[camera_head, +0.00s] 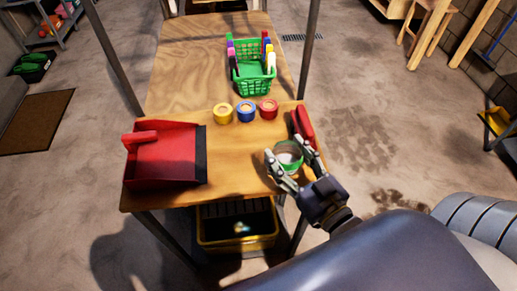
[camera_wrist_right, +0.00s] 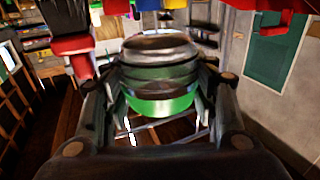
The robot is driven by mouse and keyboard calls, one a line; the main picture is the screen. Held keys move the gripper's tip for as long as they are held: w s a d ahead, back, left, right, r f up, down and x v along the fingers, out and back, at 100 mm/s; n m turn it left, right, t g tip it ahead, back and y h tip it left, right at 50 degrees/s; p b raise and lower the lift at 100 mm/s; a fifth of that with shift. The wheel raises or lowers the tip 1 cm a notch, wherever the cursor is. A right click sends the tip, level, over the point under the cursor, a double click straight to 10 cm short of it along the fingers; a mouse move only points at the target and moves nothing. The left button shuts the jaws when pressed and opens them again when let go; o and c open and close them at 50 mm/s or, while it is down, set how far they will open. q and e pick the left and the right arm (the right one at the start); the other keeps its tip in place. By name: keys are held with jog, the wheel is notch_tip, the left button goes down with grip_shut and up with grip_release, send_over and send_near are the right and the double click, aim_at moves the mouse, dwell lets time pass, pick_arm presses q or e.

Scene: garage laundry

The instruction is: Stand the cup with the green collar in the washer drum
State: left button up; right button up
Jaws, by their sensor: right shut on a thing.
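The cup with the green collar (camera_head: 288,157) is over the front right part of the wooden table in the head view. My right gripper (camera_head: 287,154) is shut on it, with one finger on each side. In the right wrist view the cup (camera_wrist_right: 160,75) fills the space between the fingers (camera_wrist_right: 160,100), its bright green band toward the palm. I cannot tell whether the cup touches the table. The washer drum is not in view, and my left gripper is not in view.
A red dustpan (camera_head: 165,155) and a red brush (camera_head: 303,126) lie on the table (camera_head: 185,75). Behind stands a green basket (camera_head: 254,85) with coloured clips. A yellow crate (camera_head: 235,243) is below.

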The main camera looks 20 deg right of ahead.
jog(key=w+a, duration=0.1)
jog(key=w, duration=0.1)
jog(key=w+a, duration=0.1)
jog(key=w, duration=0.1)
jog(key=w+a, duration=0.1)
jog(key=w, duration=0.1)
jog(key=shift+w+a+f+p, duration=0.2)
jog(key=shift+f+p, duration=0.05)
jog(key=shift+p, duration=0.1)
jog(key=shift+f, duration=1.85)
jog(key=shift+w, duration=0.1)
jog(key=shift+f, duration=0.15)
jog(key=o, duration=0.9)
